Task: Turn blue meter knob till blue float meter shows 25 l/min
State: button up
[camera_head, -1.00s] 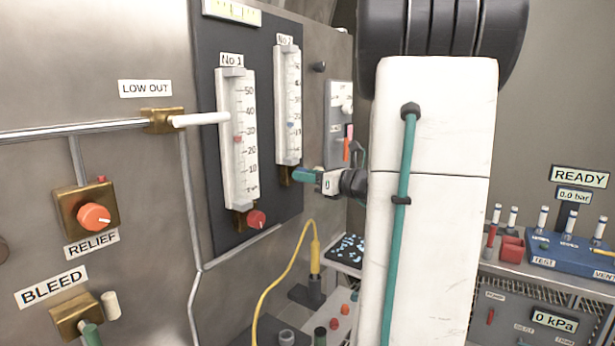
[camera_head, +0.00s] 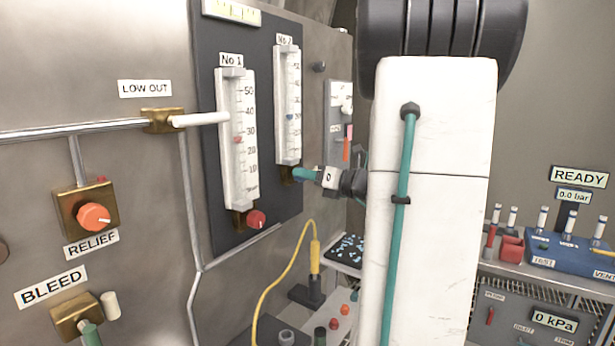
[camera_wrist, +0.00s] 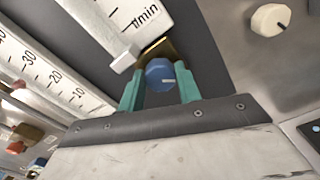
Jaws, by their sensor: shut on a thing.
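The blue meter knob (camera_wrist: 160,75) sits between the two teal fingers of my gripper (camera_wrist: 159,90) in the wrist view. The fingers are shut on it, and its white mark points right. In the head view my gripper (camera_head: 300,174) reaches the foot of the No 2 float meter (camera_head: 287,145) and hides the knob. The blue float (camera_head: 290,117) stands around mid-height in the No 2 tube. The numbers beside it are too small to read surely. The wrist view shows only the lower end of this meter (camera_wrist: 112,22), with "l/min" on it.
The No 1 meter (camera_head: 237,170) with a red float (camera_head: 238,139) stands to the left, its red knob (camera_head: 256,219) below. A white lever (camera_head: 200,119) juts out before it. A yellow cable (camera_head: 283,272) hangs below. A cream knob (camera_wrist: 271,19) is at upper right.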

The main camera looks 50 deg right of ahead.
jog(key=o, duration=1)
jog(key=s, duration=0.7)
jog(key=shift+s+d, duration=0.3)
jog(key=shift+s, duration=0.1)
